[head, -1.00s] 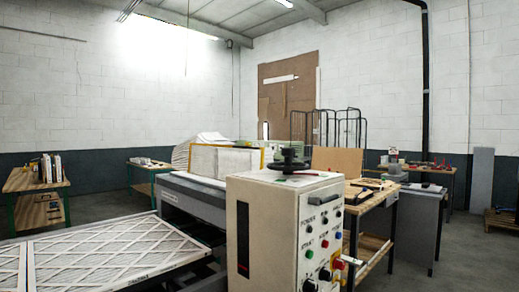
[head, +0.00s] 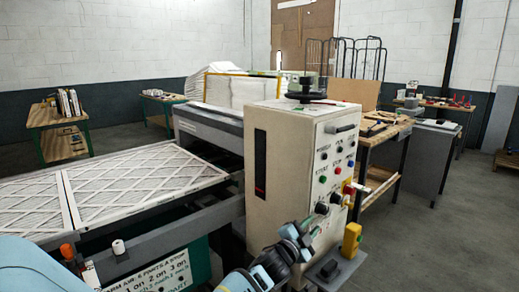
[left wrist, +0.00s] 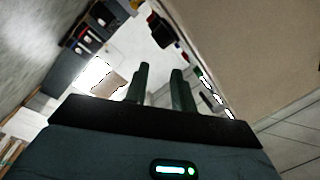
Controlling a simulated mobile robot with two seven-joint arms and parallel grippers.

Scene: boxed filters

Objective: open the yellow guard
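A thin yellow frame, which I take as the yellow guard (head: 253,74), stands upright on the grey machine behind the control cabinet in the head view. White pleated material shows through it, and the cabinet's top hides part of its right side. My left gripper (head: 306,232) is low in front of the cream control cabinet (head: 281,160), well away from the frame. In the left wrist view, the left gripper (left wrist: 160,73) has two dark fingers apart with nothing between them. My right gripper is not in view.
A black handwheel (head: 306,90) sits on the cabinet. A yellow box (head: 351,239) stands low at its right. A filter panel (head: 145,178) lies on the conveyor at left. A wooden workbench (head: 384,133) stands behind the cabinet. Floor at right is clear.

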